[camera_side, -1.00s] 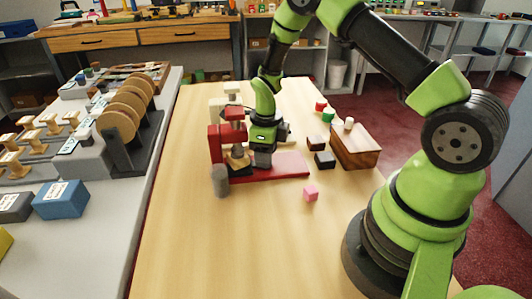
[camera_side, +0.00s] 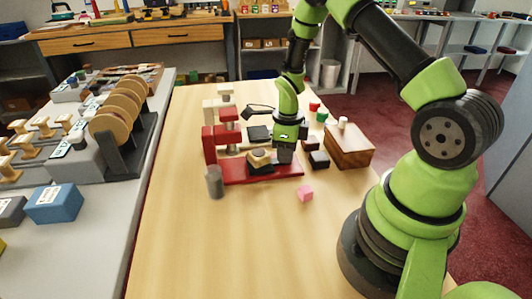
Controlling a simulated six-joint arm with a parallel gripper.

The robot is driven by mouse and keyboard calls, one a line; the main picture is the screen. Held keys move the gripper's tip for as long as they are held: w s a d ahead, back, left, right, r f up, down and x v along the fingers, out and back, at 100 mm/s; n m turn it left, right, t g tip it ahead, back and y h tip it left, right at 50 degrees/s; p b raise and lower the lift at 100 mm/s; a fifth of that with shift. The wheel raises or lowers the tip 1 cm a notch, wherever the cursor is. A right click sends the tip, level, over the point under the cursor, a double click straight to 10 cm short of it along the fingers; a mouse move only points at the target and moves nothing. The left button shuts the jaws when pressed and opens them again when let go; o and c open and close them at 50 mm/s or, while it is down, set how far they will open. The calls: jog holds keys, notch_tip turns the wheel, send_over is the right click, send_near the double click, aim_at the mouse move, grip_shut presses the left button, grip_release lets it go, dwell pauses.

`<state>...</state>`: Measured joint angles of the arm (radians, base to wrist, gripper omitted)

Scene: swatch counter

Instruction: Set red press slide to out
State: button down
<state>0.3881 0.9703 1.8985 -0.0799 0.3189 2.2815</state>
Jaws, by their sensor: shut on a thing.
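The red press has a red upright and head (camera_side: 209,146) on a long red base (camera_side: 236,178). Its slide, a dark plate with a pale wooden piece on it (camera_side: 260,158), sits on the middle of the base, to the right of the head and clear of it. My gripper (camera_side: 282,155) is low over the right part of the base, pointing down, and is shut on the right end of the slide. The fingertips and the gripped part are mostly hidden.
A pale press (camera_side: 223,100) with a dark slide (camera_side: 259,133) stands behind. Dark blocks (camera_side: 319,160) and a wooden box (camera_side: 350,146) are right. The front table is clear.

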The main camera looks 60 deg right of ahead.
jog(key=shift+s+d, duration=0.8)
jog(key=shift+d, duration=0.05)
jog(key=c, duration=1)
grip_release()
notch_tip(320, 180, up, 10)
